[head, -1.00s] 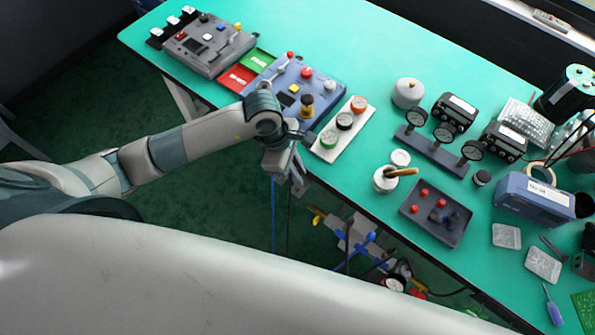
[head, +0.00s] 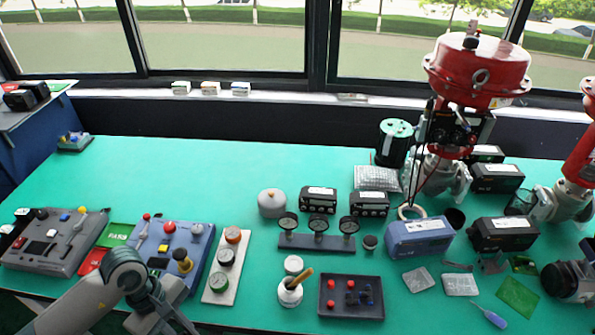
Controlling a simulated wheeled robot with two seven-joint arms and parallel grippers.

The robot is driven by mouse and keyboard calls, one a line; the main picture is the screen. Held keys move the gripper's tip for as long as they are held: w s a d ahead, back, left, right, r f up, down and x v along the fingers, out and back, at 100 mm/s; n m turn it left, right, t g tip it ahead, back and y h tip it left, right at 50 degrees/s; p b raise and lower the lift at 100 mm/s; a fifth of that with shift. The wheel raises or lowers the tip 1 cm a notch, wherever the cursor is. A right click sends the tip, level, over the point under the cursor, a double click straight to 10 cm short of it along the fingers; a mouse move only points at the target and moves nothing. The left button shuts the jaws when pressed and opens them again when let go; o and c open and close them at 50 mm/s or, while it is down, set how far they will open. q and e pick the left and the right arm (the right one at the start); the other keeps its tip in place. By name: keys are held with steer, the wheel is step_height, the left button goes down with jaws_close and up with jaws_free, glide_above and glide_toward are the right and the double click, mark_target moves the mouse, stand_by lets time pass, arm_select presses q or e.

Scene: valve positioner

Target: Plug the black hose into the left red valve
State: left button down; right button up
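The left red valve (head: 478,78) stands at the back right of the table, with a red domed top over a grey body and a black positioner (head: 452,130) on its front. Thin dark lines run down beside it; I cannot tell whether one is the black hose. A second red valve (head: 582,160) is cut by the right edge. My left gripper (head: 170,314) is low at the bottom left, in front of the blue control box, far from the valves. Its fingertips are not clear, and I cannot tell whether it holds anything. My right gripper is not in view.
Near my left arm are a blue control box (head: 168,252), a grey control box (head: 52,243) and a white button strip (head: 226,268). A gauge rack (head: 316,243), a dark tray (head: 350,312) and a blue box (head: 419,238) stand farther right. The table's back left is mostly clear.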

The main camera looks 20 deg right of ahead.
arm_select(q)
steer(key=a+r+m+y, duration=0.1)
steer(key=m, duration=0.2)
steer(key=a+r+m+b, duration=0.1)
steer(key=a+m, duration=0.1)
steer(key=m, duration=0.1)
steer(key=a+m+g+y+b, duration=0.1)
steer(key=a+m, duration=0.1)
steer(key=m, duration=0.1)
steer(key=shift+s+r+m+y, duration=0.3)
steer(key=shift+s+r+m, duration=0.1)
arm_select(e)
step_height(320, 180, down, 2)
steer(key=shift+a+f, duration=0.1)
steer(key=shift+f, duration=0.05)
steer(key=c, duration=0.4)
arm_select(q)
steer(key=shift+d, duration=0.1)
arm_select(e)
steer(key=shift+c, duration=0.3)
